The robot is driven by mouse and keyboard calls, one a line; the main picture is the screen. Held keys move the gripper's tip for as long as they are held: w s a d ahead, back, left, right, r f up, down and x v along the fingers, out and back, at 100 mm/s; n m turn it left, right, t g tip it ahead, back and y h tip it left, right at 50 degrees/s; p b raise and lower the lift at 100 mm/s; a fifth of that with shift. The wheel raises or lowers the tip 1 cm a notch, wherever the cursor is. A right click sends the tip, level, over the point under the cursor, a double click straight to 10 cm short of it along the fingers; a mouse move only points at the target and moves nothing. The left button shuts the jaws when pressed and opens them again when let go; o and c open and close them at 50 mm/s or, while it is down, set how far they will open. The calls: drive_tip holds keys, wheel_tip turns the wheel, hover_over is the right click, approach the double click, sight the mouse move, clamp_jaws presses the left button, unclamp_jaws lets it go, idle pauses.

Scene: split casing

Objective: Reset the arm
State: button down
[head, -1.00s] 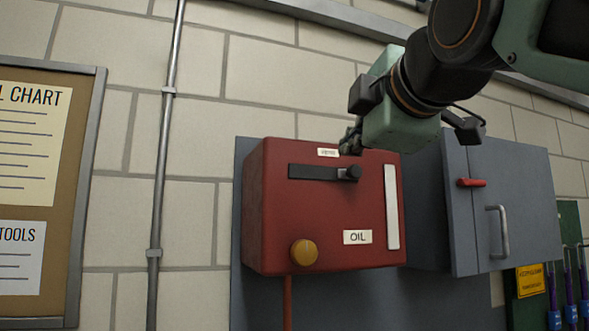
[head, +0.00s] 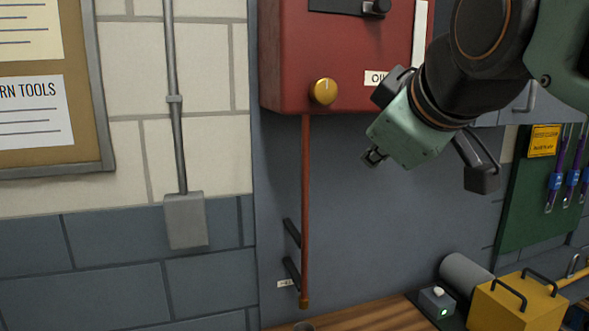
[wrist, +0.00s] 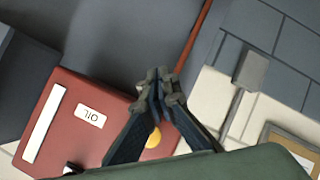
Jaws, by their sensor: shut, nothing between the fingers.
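My gripper (head: 374,156) is in front of the grey-blue wall panel, to the lower right of the red oil box (head: 292,62) in the head view. Its fingers are shut with nothing between them and it touches nothing that I can see. The box has a yellow knob (head: 323,91), a black slider (head: 376,7) and an OIL label. The top of the box is cut off in the head view.
A copper-coloured pipe (head: 305,210) runs down from the box. Below are a wooden bench top (head: 365,318), a yellow case (head: 515,304) and a small device with a green light (head: 437,302). A conduit ends in a grey wall box (head: 186,221). A green tool board (head: 530,205) hangs at right.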

drive_tip(key=s+d+f+m+g, duration=0.1)
drive_tip(key=s+f+m+g, duration=0.2)
drive_tip(key=f, duration=1.1)
drive_tip(key=s+f+m+g+h, duration=0.1)
drive_tip(key=s+f+m+g, duration=0.2)
drive_tip(key=f, duration=1.1)
drive_tip(key=s+m, duration=0.3)
drive_tip(key=s, duration=0.3)
drive_tip(key=shift+s+d+f+m+p, duration=0.3)
drive_tip(key=shift+s+d+m+p, duration=0.05)
drive_tip(key=shift+s+d+m, duration=0.05)
